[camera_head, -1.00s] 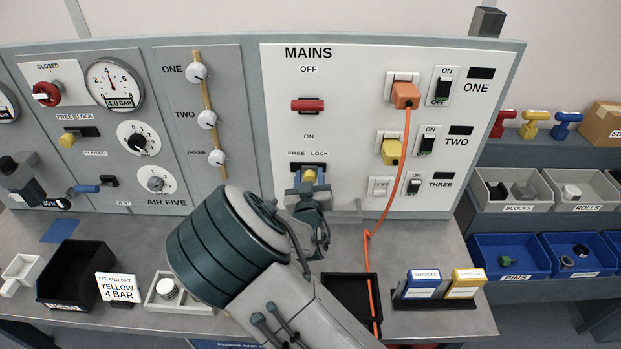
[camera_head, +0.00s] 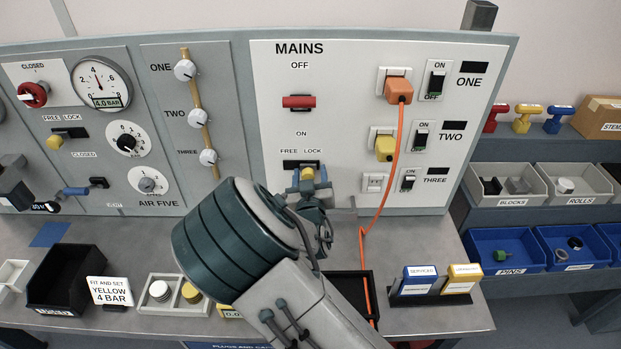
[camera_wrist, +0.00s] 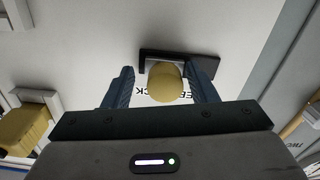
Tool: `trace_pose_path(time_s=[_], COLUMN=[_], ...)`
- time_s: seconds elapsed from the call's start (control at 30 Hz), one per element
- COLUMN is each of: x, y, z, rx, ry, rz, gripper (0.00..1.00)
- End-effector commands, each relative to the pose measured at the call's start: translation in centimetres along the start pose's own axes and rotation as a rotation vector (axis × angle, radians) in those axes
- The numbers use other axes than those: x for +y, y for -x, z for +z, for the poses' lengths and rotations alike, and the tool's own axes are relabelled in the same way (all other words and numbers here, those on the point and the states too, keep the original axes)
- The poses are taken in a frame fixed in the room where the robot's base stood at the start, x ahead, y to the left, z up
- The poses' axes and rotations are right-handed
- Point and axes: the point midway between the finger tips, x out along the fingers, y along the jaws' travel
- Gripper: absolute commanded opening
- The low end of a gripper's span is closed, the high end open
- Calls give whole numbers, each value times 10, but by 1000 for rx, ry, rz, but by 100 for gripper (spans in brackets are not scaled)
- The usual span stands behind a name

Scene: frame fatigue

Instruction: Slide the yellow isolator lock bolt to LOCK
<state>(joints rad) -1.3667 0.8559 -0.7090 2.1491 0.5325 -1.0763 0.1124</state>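The yellow isolator lock bolt (camera_head: 307,173) is a round knob on the dark slot (camera_head: 290,164) under the FREE and LOCK labels, low on the white MAINS panel. It sits right of the slot's middle, below LOCK. My gripper (camera_head: 310,184) is at the knob with its blue fingers apart. In the wrist view, the knob (camera_wrist: 165,84) shows between the open fingers of my gripper (camera_wrist: 163,90). The right finger there is very close to the knob; contact cannot be told. A gap shows on the left side. The red handle (camera_head: 299,102) above lies level.
An orange plug (camera_head: 398,88) with a hanging orange cable and a yellow plug (camera_head: 384,147) are right of the bolt. The AIR FIVE panel has another yellow knob (camera_head: 55,141). A dark bin (camera_head: 62,280) and sign (camera_head: 110,291) stand on the bench.

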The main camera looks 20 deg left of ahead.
Motion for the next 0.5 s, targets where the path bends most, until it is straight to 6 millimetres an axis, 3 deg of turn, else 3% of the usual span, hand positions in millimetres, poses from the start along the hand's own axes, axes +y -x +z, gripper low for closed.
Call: trace_pose_path(time_s=[0.17, 0.5], x=[-1, -1], y=[12, 83], z=[1, 3], rx=[-1, -3], ry=[-3, -3], rz=[-1, -2], gripper=[52, 52])
